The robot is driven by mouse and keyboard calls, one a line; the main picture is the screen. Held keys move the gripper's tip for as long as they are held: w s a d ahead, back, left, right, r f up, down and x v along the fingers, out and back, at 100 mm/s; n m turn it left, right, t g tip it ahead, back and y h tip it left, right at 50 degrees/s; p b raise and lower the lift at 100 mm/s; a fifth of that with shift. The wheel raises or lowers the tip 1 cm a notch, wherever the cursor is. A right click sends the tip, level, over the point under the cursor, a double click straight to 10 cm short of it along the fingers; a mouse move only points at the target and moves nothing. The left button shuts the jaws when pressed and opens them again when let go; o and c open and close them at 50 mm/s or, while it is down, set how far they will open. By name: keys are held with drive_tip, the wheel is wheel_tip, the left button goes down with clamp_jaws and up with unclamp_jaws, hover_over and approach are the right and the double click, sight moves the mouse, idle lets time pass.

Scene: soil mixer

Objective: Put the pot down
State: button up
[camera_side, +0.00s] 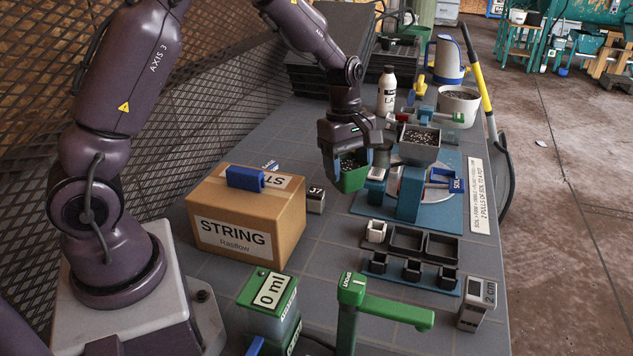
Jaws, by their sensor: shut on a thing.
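A green pot (353,180) with dark, white-flecked soil in it hangs under my gripper (346,158). My gripper is shut on the pot, near its rim. The pot is left of the blue soil mixer stand (410,194), which carries a grey hopper (419,151) with similar soil. The picture does not clearly show whether the pot's underside touches the table or is above it. The far finger and part of the pot's rim are hidden by the gripper.
A cardboard STRING box (247,220) stands left of the pot, with a small block labelled 37 (316,200) beside it. A black tray (408,240) lies to the front right. A green-topped container (268,292) and a green dispenser (350,290) stand in front. Bare table (330,240) lies between.

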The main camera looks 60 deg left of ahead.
drive_tip(key=w+a+n+t+y, duration=0.1)
drive_tip(key=w+a+n, duration=0.2)
drive_tip(key=a+n, duration=0.8)
drive_tip(key=w+a+n+y, duration=0.1)
drive_tip(key=w+a+n, duration=0.35)
drive_tip(key=a, duration=0.95)
drive_tip(key=shift+n+t, duration=0.3)
drive_tip(key=shift+n, duration=0.55)
drive_tip(key=f, duration=0.3)
drive_tip(key=s+f, duration=0.1)
drive_tip(key=f, duration=0.3)
drive_tip(key=s+f, duration=0.1)
drive_tip(key=f, duration=0.3)
drive_tip(key=shift+d, duration=0.15)
drive_tip(key=shift+f, duration=2.2)
drive_tip(key=shift+f, duration=0.15)
drive_tip(key=o, duration=1)
